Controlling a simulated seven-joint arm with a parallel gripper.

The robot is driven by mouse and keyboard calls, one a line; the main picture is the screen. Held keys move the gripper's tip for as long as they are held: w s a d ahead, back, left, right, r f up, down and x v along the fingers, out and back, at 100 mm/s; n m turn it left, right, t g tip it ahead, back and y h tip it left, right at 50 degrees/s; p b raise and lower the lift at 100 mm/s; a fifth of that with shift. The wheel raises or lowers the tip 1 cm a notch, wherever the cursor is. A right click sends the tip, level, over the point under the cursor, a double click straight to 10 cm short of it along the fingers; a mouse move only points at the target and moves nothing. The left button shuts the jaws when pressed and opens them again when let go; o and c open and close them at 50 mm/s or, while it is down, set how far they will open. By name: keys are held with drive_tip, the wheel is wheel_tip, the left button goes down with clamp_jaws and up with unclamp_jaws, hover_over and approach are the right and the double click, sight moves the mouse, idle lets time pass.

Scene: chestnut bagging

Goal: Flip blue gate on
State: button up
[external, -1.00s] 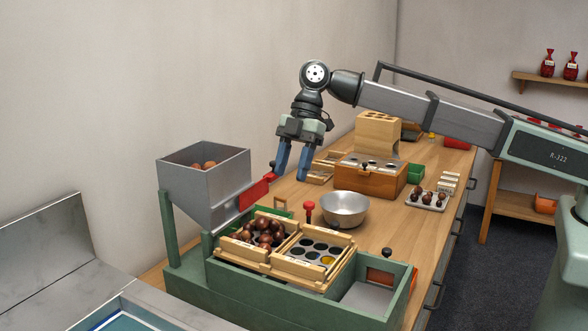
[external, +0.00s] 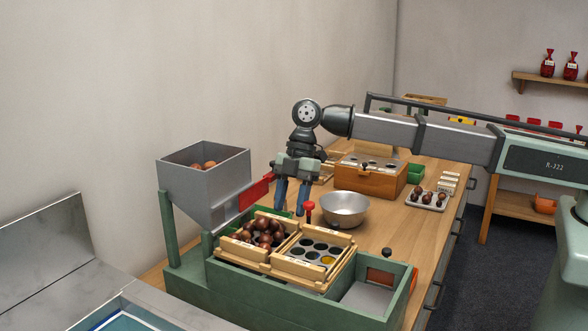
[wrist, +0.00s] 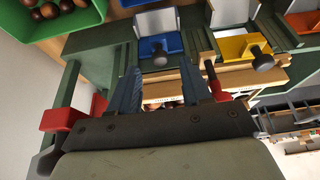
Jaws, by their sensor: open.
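The blue gate (wrist: 165,44) is a blue plate with a black knob (wrist: 159,57), in the upper middle of the wrist view. I cannot make it out in the external view. My gripper (external: 291,209) is open and empty, pointing down behind the wooden trays. Its two blue fingers (wrist: 161,85) also show in the wrist view, on either side of the image column where the blue gate lies. They look apart from the knob. The gate's exact setting is hard to tell.
A yellow gate (wrist: 240,46) with a black knob sits right of the blue one. A red knob (external: 309,206) stands close to my fingers. A metal bowl (external: 344,208) is to the right, a grey hopper (external: 205,185) to the left. Chestnuts fill one wooden tray (external: 240,258).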

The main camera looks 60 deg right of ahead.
drive_tip(key=shift+x, duration=1.5)
clamp_jaws()
